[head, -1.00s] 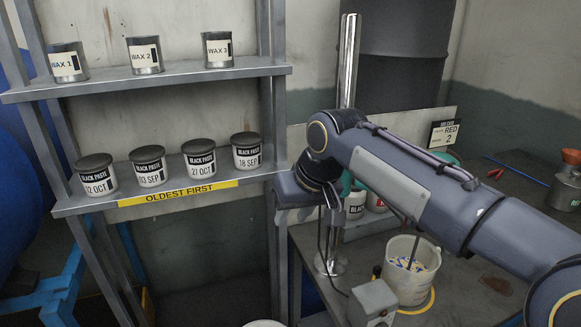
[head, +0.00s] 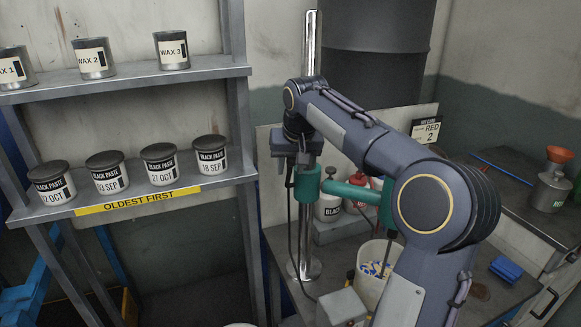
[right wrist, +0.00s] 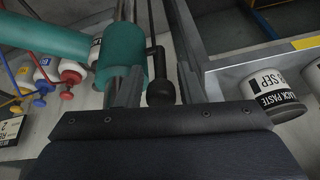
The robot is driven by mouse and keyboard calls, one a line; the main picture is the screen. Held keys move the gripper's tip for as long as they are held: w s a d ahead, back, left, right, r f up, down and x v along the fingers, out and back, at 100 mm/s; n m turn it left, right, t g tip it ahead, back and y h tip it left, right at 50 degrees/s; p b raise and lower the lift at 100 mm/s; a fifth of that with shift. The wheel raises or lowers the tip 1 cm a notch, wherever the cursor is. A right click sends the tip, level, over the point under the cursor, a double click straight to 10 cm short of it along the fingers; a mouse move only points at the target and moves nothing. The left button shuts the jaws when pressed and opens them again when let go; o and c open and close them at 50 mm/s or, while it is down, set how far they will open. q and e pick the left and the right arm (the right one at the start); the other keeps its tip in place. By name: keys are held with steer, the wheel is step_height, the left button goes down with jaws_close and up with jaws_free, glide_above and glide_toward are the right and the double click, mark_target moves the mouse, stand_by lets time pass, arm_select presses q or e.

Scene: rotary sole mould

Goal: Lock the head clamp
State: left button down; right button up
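The green mixer head (head: 306,184) sits on an upright chrome column (head: 312,45), and its green arm reaches right over the bench. In the right wrist view, the green collar (right wrist: 121,68) wraps the column. My left gripper is not in view.
A shelf (head: 225,180) at left holds black paste jars (head: 160,164) and wax tins. A white bucket (head: 370,272) stands on the bench below the green arm. Bottles (right wrist: 72,72) stand behind the column. A blue block (head: 505,268) lies at right.

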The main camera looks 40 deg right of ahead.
steer(key=shift+w+f, duration=0.15)
steer(key=shift+f, duration=0.4)
jaws_close()
